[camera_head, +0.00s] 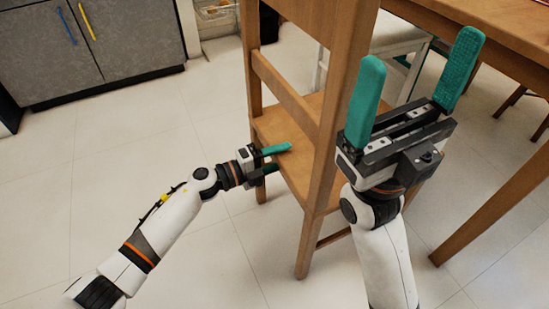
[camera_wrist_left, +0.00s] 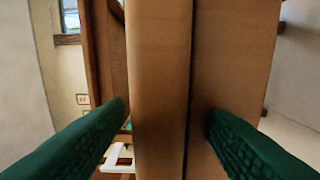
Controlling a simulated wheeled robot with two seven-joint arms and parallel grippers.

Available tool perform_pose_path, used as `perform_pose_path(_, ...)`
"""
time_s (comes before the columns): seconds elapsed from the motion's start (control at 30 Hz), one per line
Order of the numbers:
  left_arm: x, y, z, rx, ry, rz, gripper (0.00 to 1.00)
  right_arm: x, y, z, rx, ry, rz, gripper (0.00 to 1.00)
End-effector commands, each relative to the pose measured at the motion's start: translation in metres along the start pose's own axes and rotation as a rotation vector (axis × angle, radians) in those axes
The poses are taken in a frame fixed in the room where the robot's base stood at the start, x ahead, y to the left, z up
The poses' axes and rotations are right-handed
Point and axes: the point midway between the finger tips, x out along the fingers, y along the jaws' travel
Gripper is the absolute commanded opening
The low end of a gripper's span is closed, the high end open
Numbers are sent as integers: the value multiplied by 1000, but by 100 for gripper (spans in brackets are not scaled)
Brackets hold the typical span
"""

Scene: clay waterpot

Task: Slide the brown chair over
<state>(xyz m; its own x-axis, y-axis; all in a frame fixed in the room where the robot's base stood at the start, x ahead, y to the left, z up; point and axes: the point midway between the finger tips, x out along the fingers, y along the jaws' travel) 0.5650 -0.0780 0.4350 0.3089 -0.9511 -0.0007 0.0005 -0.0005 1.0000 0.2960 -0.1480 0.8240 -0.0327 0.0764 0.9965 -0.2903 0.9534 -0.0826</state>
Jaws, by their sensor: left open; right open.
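My right gripper (camera_head: 420,52) is open and empty, pointing up, to the right of the chair's right back post and nearer the camera.
A wooden table (camera_head: 500,30) stands at the right, with a leg (camera_head: 490,215) near the chair. A white chair or stool (camera_head: 395,38) stands behind the brown chair. A grey cabinet (camera_head: 95,50) is at the back left. The tiled floor (camera_head: 110,150) at the left is clear.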

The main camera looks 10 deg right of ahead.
Motion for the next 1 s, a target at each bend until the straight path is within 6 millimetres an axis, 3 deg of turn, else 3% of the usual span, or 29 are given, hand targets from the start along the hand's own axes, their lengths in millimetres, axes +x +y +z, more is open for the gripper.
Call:
perform_pose_path(0.07,0,0,0,0,0,0,51,0,0,0,0,-1,0,85)
perform_pose_path(0.4,0,0,0,0,0,0,0,0,0,1,0,-4,-4,85)
perform_pose_path(1.0,-1,0,0,0,0,0,0,0,0,1,0,-5,-4,85)
